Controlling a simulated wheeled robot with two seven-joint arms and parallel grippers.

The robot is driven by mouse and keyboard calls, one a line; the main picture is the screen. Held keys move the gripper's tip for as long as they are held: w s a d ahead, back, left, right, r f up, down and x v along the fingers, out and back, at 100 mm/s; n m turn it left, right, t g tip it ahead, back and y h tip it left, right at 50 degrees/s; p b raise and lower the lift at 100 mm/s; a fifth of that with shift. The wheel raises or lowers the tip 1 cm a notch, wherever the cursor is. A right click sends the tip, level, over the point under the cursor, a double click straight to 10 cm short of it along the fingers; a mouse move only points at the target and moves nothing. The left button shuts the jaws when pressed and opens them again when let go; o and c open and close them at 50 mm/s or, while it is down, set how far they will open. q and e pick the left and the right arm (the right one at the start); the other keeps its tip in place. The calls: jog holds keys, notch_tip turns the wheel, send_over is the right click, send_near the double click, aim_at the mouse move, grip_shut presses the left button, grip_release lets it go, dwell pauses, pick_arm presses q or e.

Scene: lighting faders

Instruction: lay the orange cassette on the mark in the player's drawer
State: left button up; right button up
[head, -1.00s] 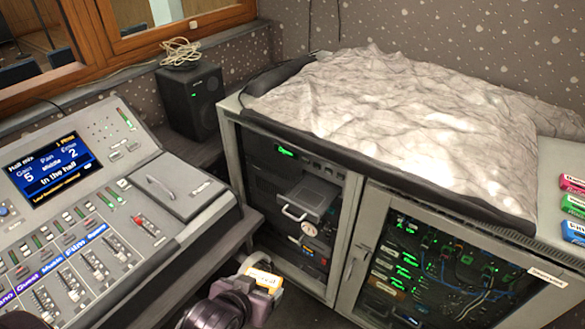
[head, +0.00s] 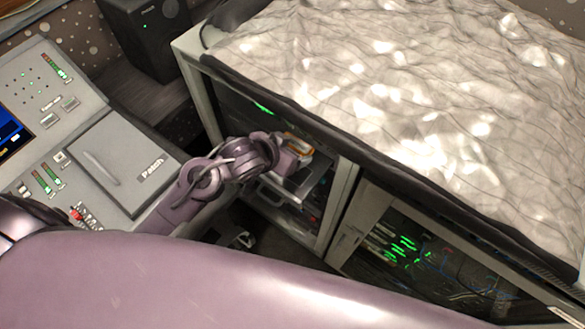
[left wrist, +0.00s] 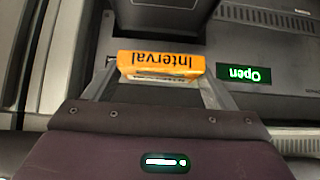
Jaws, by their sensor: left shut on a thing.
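The orange cassette, labelled "Interval" in the left wrist view (left wrist: 160,65), is held between the fingers of my left gripper (left wrist: 158,80). In the head view the cassette (head: 298,144) shows small at the tip of my left gripper (head: 285,155), over the player's pulled-out grey drawer (head: 295,188). The player's green "Open" display (left wrist: 244,74) is lit in the left wrist view. The mark in the drawer is hidden, and I cannot tell whether the cassette touches the drawer. My right gripper is not in view.
The drawer sits in a rack cabinet (head: 350,165) with a crumpled pale cover (head: 400,90) on top. A mixing desk (head: 120,115) stands at the left, with a black speaker (head: 150,35) behind it. My own arm fills the lower foreground.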

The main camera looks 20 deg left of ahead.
pick_arm(q)
notch_tip(320, 180, down, 5)
jog(key=shift+r, duration=0.1)
jog(key=shift+f, duration=0.75)
notch_tip(320, 180, down, 2)
jog(key=shift+f, duration=0.65)
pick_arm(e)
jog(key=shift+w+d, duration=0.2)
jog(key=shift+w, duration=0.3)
pick_arm(q)
jog(key=o, duration=1)
jog(key=shift+f, duration=0.15)
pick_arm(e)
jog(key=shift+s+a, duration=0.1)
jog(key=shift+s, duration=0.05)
